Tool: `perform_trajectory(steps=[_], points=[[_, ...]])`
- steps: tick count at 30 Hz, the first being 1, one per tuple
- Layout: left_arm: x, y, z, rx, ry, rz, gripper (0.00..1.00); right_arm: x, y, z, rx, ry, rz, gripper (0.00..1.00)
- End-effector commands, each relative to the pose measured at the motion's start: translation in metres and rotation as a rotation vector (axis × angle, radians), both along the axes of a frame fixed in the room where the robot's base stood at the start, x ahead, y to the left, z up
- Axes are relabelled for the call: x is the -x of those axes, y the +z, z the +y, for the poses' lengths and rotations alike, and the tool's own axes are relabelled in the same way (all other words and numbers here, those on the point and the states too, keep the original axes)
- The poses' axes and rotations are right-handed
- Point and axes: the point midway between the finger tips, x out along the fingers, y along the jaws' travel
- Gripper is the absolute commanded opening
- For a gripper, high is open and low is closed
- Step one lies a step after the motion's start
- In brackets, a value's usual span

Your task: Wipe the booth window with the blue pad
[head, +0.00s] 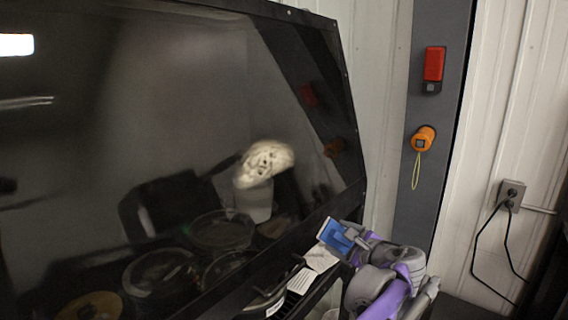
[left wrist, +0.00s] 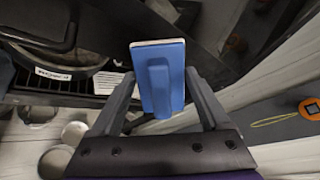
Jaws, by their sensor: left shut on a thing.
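The booth window (head: 90,130) is a large dark sloped pane filling the left of the head view. A pale, dark-flecked patch (head: 265,162) shows at its lower right; I cannot tell if it is on the glass or behind it. My left gripper (head: 352,241) is near the pane's lower right corner, shut on the blue pad (head: 335,236). In the left wrist view the pad (left wrist: 161,80) stands between the fingers, its blue handle towards me and a pale layer at its far edge. The pad appears apart from the glass. My right gripper is not in view.
Round dishes (head: 222,230) show through or in the pane. A labelled round item (head: 265,303) and white paper (head: 301,281) lie below its lower edge. A grey post carries a red device (head: 433,66) and an orange one (head: 423,139) with a cord loop. An outlet (head: 511,194) has hanging cables.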

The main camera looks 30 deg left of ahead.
Motion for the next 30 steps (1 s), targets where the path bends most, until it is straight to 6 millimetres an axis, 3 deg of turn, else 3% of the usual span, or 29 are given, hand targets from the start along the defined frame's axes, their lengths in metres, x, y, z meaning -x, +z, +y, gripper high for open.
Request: perform_trajectory(steps=[1, 9, 15, 21, 30], points=[[0.007, 0.021, 0.004, -0.016, 0.033, 0.022, 0.27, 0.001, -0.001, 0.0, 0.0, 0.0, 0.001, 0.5], [0.066, 0.129, 0.028, -0.087, 0.217, 0.151, 0.27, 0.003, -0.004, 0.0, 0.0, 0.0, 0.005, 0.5], [0.121, 0.195, 0.042, -0.118, 0.333, 0.236, 0.27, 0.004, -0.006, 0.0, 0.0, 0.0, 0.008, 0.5], [0.162, 0.233, 0.051, -0.13, 0.404, 0.288, 0.27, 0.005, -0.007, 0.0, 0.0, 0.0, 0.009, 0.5], [0.175, 0.241, 0.062, -0.134, 0.429, 0.307, 0.27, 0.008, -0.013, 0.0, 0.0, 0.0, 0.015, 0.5]])
